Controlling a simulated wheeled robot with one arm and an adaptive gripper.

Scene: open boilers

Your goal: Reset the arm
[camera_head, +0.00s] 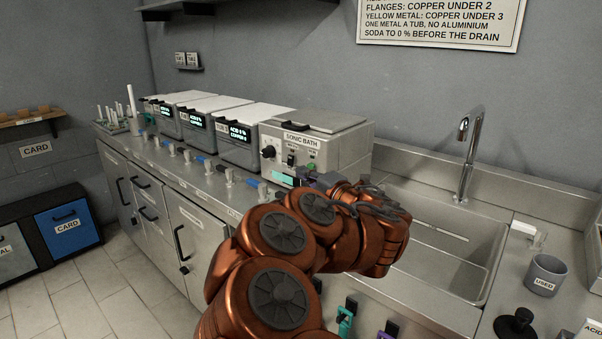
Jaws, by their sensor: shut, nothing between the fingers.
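My arm, copper-orange with dark round joint caps, rises from the bottom centre and bends right in front of the counter. My gripper (372,196) shows only in part, as dark pieces at the arm's far end, between the sonic bath and the sink. It is shut and empty. The arm's orange links hide much of it, and its fingertips are hard to make out.
The sonic bath (318,143) stands behind the arm, with several acid tubs (258,134) to its left. The sink (448,240) with a tall tap (466,150) is right. A grey USED cup (545,275) stands further right. Open floor (110,285) lies left.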

